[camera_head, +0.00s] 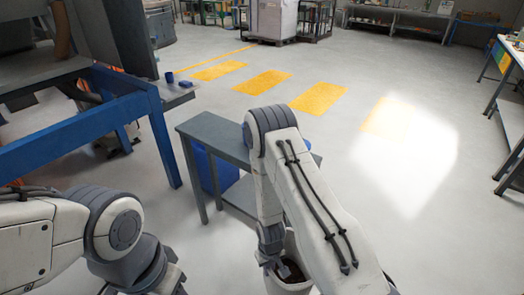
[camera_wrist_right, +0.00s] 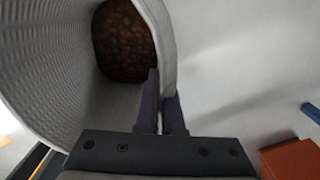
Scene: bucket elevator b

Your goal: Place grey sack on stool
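The grey sack (camera_wrist_right: 70,60) is an open, pale woven sack with brown lumpy contents. In the head view the sack (camera_head: 291,284) is at the bottom centre, largely hidden by my right arm. My right gripper (camera_wrist_right: 161,90) has one finger on each side of the sack's wall near the rim and is closed on it. In the head view the right gripper (camera_head: 272,262) is at the sack's rim. A dark grey, flat-topped stand, which looks like the stool (camera_head: 213,132), is just beyond, left of my right arm. My left arm shows at lower left, but its fingers are out of view.
A blue bin (camera_head: 217,172) is under the stand's top. A blue-framed bench (camera_head: 75,135) stands at left, with a small blue cup (camera_head: 170,77) on a ledge. Yellow floor marks (camera_head: 318,97) lie on open floor beyond. A workbench (camera_head: 508,95) is at far right.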

